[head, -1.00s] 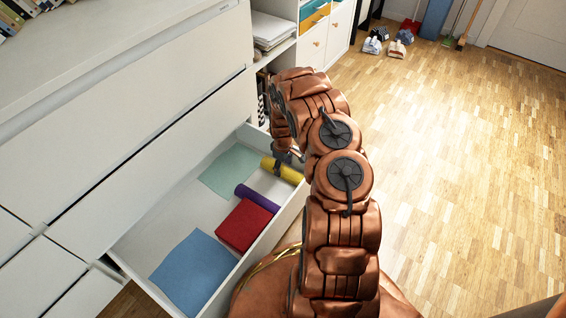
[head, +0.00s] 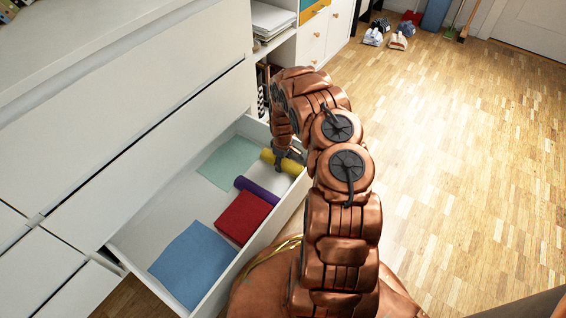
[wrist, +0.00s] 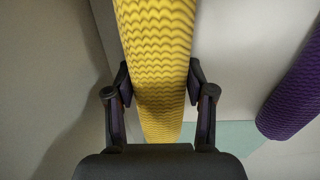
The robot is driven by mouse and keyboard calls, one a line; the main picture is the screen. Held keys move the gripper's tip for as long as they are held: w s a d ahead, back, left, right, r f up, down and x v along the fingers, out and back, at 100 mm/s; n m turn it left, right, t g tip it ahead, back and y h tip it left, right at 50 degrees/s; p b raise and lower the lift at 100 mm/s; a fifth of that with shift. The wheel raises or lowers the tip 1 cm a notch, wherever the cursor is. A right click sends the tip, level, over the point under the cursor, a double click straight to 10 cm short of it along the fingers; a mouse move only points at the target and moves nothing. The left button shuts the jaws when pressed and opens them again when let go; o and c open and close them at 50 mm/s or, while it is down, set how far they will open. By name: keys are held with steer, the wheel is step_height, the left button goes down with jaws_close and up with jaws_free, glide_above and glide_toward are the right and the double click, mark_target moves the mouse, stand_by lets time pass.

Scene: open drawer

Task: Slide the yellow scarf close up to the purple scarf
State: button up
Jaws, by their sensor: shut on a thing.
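The yellow scarf (head: 291,166) is a rolled cylinder in the open drawer, near its far end. It also fills the middle of the wrist view (wrist: 158,50). My gripper (wrist: 160,88) is shut on the yellow scarf, with a finger on each side of it. In the head view my gripper (head: 283,160) is partly hidden by my arm. The purple scarf (head: 257,192) is a roll lying apart from the yellow one, with bare drawer floor between them. It shows at the right of the wrist view (wrist: 293,95).
A red folded cloth (head: 243,217) lies beside the purple scarf. A blue cloth (head: 194,264) lies at the near end of the drawer. A flat mint cloth (head: 228,163) lies by the yellow scarf. The drawer's front wall (head: 262,246) runs along the right.

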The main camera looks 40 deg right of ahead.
mark_target(270, 183)
steer(key=shift+c, duration=1)
steer(key=shift+s+a+r+p, duration=0.1)
steer(key=shift+s+a+p, duration=0.1)
steer(key=shift+a+p, duration=0.25)
steer(key=shift+s+a+r+p, duration=0.15)
steer(key=shift+a+p, duration=0.15)
steer(key=shift+a, duration=0.2)
steer(key=shift+s+a+f+p, duration=0.1)
steer(key=shift+s+a+p, duration=0.45)
steer(key=shift+a, duration=0.6)
steer(key=shift+s+a+f+p, duration=0.1)
steer(key=shift+s+a+p, duration=0.15)
steer(key=shift+a+p, duration=0.7)
steer(key=shift+s+a+f+p, duration=0.1)
steer(key=shift+s+a+p, duration=0.35)
steer(key=shift+a, duration=0.85)
steer(key=o, duration=1.3)
steer(key=shift+o, duration=0.2)
steer(key=shift+w+r, duration=0.1)
steer(key=shift+r, duration=0.05)
